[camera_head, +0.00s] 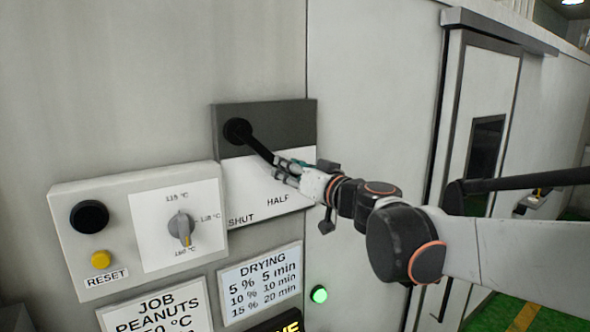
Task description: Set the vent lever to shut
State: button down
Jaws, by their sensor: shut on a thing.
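The vent lever (258,147) is a black rod on a round black pivot, on a panel (265,121) with a dark top and white lower part. It slants down and to the right from the pivot. The white part carries the words SHUT at lower left and HALF to its right; any further label is hidden behind my arm. My gripper (284,170) is shut on the lower end of the lever, above and near the word HALF. The lever's tip is hidden between the fingers.
Left of the panel is a control box (120,205) with a black button, a yellow RESET button (101,260) and a grey temperature knob (181,228). Below are a DRYING sign (260,284), a JOB PEANUTS sign (157,308) and a green light (319,294). A door (488,120) stands at right.

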jog(key=s+a+f+m+b, duration=0.4)
jog(key=a+m, duration=0.3)
jog(key=m, duration=0.2)
jog(key=shift+s+a+m, duration=0.3)
jog(key=shift+s+a, duration=0.1)
jog(key=shift+s, duration=0.2)
jog(key=c, duration=1.2)
grip_release()
jog(key=v, duration=1.2)
jog(key=shift+s+a+f, duration=0.1)
jog(key=shift+f, duration=0.15)
